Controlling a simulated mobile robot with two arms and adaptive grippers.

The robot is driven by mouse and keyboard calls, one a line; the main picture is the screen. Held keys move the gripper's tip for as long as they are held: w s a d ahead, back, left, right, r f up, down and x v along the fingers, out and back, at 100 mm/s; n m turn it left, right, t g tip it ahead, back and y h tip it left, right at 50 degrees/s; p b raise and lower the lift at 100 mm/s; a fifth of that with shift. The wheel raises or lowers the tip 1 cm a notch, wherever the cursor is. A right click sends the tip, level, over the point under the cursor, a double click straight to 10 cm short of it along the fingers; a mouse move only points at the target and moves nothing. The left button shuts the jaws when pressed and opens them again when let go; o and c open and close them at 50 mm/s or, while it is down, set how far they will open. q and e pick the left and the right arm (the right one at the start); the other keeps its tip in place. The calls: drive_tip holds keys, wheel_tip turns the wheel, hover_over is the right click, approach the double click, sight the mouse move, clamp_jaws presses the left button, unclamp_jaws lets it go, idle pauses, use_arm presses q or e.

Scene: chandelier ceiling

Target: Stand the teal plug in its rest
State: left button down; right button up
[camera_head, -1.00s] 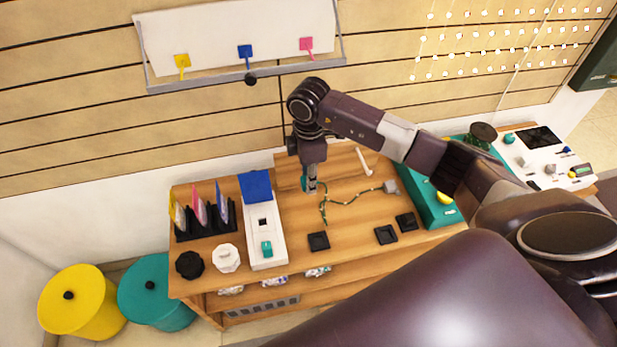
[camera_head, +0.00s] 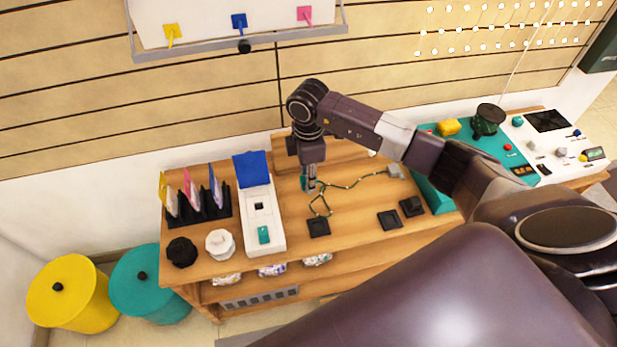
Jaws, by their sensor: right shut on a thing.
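My right gripper (camera_head: 311,186) points down over the wooden bench, shut on the teal plug (camera_head: 304,181). The plug is small and mostly hidden by the fingers. A green and yellow cord (camera_head: 345,186) runs from near the gripper to a grey block (camera_head: 395,172) on the right. A black square holder (camera_head: 318,228) lies on the bench just in front of the gripper, with a loop of cord near it. Two similar black square pieces, one flat (camera_head: 389,220) and one thicker (camera_head: 411,207), lie farther right. I cannot tell which is the plug's rest. My left gripper is not in view.
A white device with a blue lid (camera_head: 262,215) stands left of the gripper. A black rack (camera_head: 222,209) with coloured cards, and black (camera_head: 182,252) and white (camera_head: 220,244) knobs, are farther left. A teal console (camera_head: 489,152) is at right. Bare bench lies between the square pieces.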

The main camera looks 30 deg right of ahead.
drive_tip(key=s+d+f, duration=0.1)
drive_tip(key=d, duration=0.5)
drive_tip(key=s+d+f, duration=0.1)
drive_tip(key=s+d, duration=0.1)
drive_tip(key=d, duration=0.5)
drive_tip(key=shift+s+d+f, duration=0.25)
drive_tip(key=shift+d+f, duration=0.05)
drive_tip(key=shift+f, duration=0.1)
drive_tip(key=shift+a, duration=0.1)
drive_tip(key=shift+s+a+f+p, duration=0.25)
drive_tip(key=shift+s+a+p, duration=0.75)
drive_tip(key=shift+s+a, duration=0.05)
drive_tip(key=shift+s+a+f+p, duration=0.2)
drive_tip(key=shift+s+a+p, duration=0.8)
drive_tip(key=shift+a, duration=0.15)
